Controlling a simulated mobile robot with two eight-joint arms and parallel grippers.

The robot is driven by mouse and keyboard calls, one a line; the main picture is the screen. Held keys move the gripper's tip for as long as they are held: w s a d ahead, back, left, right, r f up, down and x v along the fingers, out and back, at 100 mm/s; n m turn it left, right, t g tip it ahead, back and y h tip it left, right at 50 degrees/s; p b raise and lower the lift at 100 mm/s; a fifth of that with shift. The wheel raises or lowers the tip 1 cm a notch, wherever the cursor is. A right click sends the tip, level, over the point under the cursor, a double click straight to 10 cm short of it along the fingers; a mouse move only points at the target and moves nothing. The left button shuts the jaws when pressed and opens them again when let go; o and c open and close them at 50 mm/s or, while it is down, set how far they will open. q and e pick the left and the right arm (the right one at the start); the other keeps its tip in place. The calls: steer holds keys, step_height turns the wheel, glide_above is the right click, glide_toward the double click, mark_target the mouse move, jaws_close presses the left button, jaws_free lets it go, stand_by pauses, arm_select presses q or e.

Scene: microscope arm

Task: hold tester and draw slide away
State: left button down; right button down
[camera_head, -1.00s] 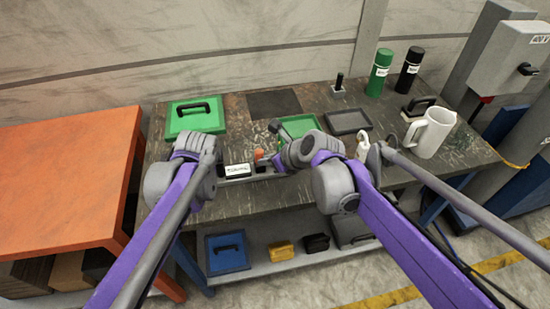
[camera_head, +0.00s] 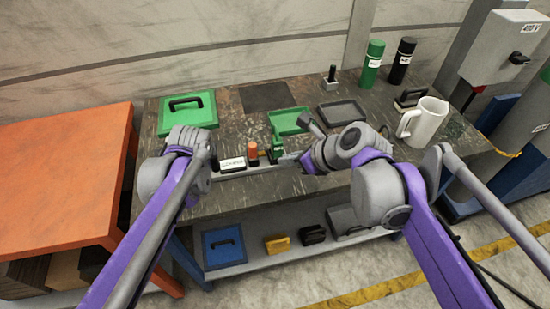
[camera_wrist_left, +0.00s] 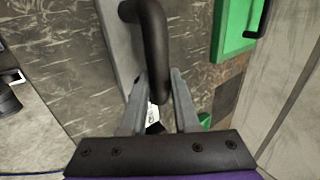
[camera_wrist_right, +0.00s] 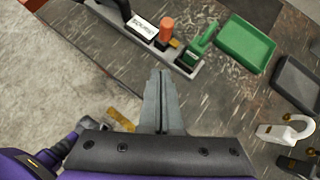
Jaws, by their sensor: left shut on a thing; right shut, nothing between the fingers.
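The tester is a long grey base (camera_wrist_right: 205,72) with a black handle (camera_wrist_left: 155,35), a white label block (camera_head: 232,163) and an orange knob (camera_head: 252,150). The green slide (camera_head: 277,149) stands at the right end of the base, beside the knob; it also shows in the right wrist view (camera_wrist_right: 198,45). My left gripper (camera_wrist_left: 158,82) is shut on the tester's black handle; in the head view its wrist hides the fingers. My right gripper (camera_wrist_right: 161,74) is shut and empty, apart from the slide, near the bench's front edge.
A green tray (camera_head: 289,121) and a dark tray (camera_head: 341,112) lie behind the tester. A white jug (camera_head: 426,122) stands at the right. A green case (camera_head: 188,115) lies back left. Green (camera_head: 372,65) and black (camera_head: 402,62) bottles stand at the back.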

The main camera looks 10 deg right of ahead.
steer(key=shift+v, duration=1.1)
arm_select(q)
steer(key=c, duration=0.6)
jaws_free()
